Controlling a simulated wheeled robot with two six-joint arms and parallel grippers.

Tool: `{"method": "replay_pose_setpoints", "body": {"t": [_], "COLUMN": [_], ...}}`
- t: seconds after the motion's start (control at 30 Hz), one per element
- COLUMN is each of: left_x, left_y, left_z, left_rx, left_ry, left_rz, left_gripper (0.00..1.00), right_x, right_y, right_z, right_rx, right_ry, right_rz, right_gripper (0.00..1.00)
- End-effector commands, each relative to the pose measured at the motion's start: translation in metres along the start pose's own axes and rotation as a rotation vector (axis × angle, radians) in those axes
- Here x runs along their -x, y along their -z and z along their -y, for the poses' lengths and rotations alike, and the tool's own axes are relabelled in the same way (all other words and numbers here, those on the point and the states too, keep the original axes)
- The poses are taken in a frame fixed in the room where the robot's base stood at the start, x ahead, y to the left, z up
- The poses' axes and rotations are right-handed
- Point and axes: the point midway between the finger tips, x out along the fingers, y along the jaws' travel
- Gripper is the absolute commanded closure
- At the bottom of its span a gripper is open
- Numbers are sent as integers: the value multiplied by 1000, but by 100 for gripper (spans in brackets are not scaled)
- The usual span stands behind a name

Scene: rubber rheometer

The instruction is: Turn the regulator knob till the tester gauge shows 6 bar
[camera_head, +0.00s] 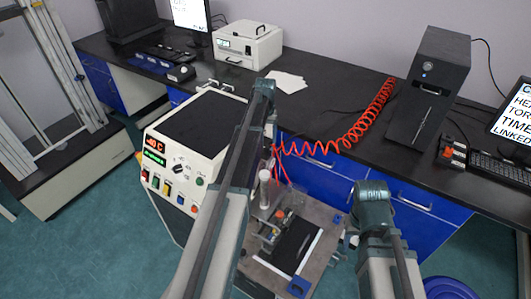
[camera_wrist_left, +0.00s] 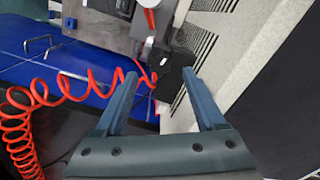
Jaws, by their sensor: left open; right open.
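My left gripper (camera_wrist_left: 160,73) is open, with its two blue-grey fingers spread around a black knob-like part (camera_wrist_left: 174,70) beside the pale machine housing. I cannot tell whether either finger touches it. A small light face with a red mark sits by this part, too small to read. In the head view my left gripper (camera_head: 270,128) is at the right rear side of the tester cabinet (camera_head: 212,122), mostly hidden by its own arm. The tester gauge's reading cannot be made out. My right gripper (camera_head: 346,242) is open and empty, beside the small work table.
A coiled red air hose (camera_head: 350,128) runs from the bench to the cabinet's side; it hangs close to my left gripper (camera_wrist_left: 40,95). The small table (camera_head: 322,222) carries a fixture and a dark plate. A black bench (camera_head: 330,80) with blue drawers stands behind.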

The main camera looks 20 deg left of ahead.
Motion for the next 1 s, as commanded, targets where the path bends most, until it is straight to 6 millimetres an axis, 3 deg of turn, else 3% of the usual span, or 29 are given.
{"method": "replay_pose_setpoints", "body": {"t": [0.03,0.3,0.7,1.0], "left_x": [-15,-45,-47,-48], "left_y": [0,0,0,0], "left_z": [0,0,0,0], "left_rx": [0,0,0,0], "left_ry": [0,0,0,0], "left_rz": [0,0,0,0], "left_gripper": [28,28,30,84], "right_x": [-15,-45,-47,-47], "right_y": [1,3,3,3], "right_z": [1,4,4,4], "right_rx": [0,0,0,0], "right_ry": [0,0,0,0], "right_rz": [0,0,0,0], "right_gripper": [50,50,50,50]}}
